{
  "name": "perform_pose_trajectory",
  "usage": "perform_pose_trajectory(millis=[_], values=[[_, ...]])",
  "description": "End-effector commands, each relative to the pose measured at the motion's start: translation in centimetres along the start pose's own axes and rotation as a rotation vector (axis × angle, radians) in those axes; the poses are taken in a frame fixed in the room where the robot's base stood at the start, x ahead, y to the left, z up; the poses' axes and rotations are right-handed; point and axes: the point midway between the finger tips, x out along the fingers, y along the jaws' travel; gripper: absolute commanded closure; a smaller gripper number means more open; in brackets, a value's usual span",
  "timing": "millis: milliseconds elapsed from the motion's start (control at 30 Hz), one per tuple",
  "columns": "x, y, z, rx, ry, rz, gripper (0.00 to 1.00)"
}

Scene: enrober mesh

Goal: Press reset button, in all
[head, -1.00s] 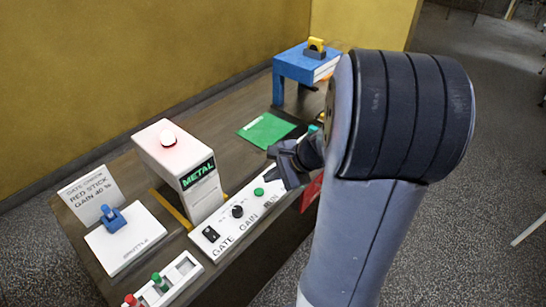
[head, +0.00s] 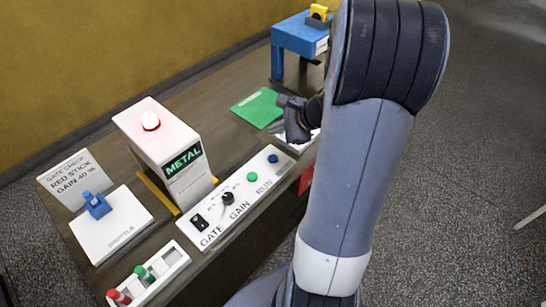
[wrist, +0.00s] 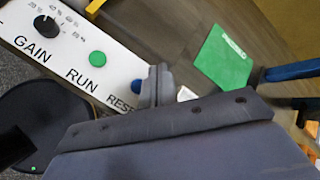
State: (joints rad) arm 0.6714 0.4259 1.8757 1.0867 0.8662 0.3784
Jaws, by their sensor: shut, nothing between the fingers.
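The reset button is a small blue round button (head: 273,158) at the far right end of the white control panel (head: 222,215), past the green RUN button (head: 252,177). In the wrist view the blue button (wrist: 137,86) shows just left of my gripper's fingers (wrist: 158,84), which partly cover it and the end of its RESET label. My gripper (head: 294,120) is shut and empty. In the head view it is above and right of the button in the picture, with a visible gap; its height over the panel is hard to judge.
The white METAL box (head: 165,150) has a glowing red lamp (head: 150,120). A green sheet (head: 257,108) lies behind my gripper. A blue stand (head: 297,38), the shuttle plate (head: 111,225), a sign (head: 75,180) and a peg holder (head: 150,275) are also on the table.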

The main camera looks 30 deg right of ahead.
Motion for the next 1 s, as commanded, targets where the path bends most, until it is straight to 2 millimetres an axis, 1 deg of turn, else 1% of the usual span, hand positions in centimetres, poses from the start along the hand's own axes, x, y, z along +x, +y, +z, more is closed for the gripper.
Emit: perform_pose_trajectory(millis=[167, 500, 600, 767, 1000], values=[[1.3, 1.0, -0.9, 0.000, 0.000, 0.002, 1.00], [4.7, 3.4, -3.4, 0.000, 0.000, 0.000, 1.00], [5.4, 3.9, -3.9, -0.001, 0.000, 0.000, 1.00], [6.0, 4.3, -4.3, 0.000, 0.000, 0.000, 1.00], [5.9, 4.3, -4.3, 0.000, 0.000, 0.000, 1.00]])
